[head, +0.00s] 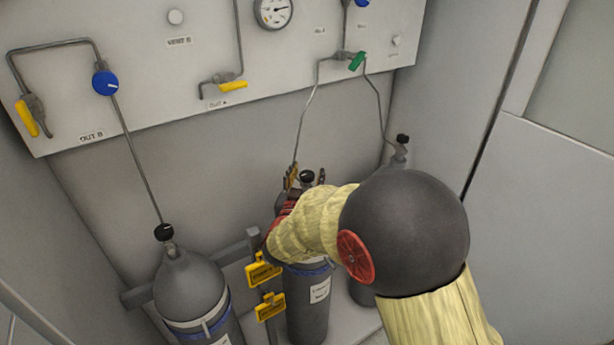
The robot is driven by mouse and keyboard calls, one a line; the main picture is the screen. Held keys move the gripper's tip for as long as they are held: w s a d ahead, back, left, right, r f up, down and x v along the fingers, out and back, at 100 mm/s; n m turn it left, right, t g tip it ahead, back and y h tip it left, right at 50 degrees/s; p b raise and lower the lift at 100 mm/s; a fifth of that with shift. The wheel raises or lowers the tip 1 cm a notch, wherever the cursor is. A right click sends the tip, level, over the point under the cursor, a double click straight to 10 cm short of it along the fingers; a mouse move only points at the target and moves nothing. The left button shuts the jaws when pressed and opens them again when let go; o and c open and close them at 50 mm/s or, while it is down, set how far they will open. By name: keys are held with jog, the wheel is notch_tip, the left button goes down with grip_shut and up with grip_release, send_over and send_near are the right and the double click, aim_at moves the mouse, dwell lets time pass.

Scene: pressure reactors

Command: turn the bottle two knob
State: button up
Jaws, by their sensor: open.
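Three dark grey gas bottles stand below a wall panel, each with a black knob on top. The middle bottle (307,305) has a small white label too blurred to read; I take its black knob (307,176) for the bottle two knob. My gripper (306,180) is open, with its fingertips to the left and right of this knob. I cannot tell whether they touch it. My arm hides the shoulder of the middle bottle and most of the right bottle.
The panel (150,110) carries pipes, a gauge (273,12), a blue knob (105,83) and a green handle (357,61). Yellow tags (263,271) hang beside the middle bottle.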

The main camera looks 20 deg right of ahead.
jog(key=c, duration=1.2)
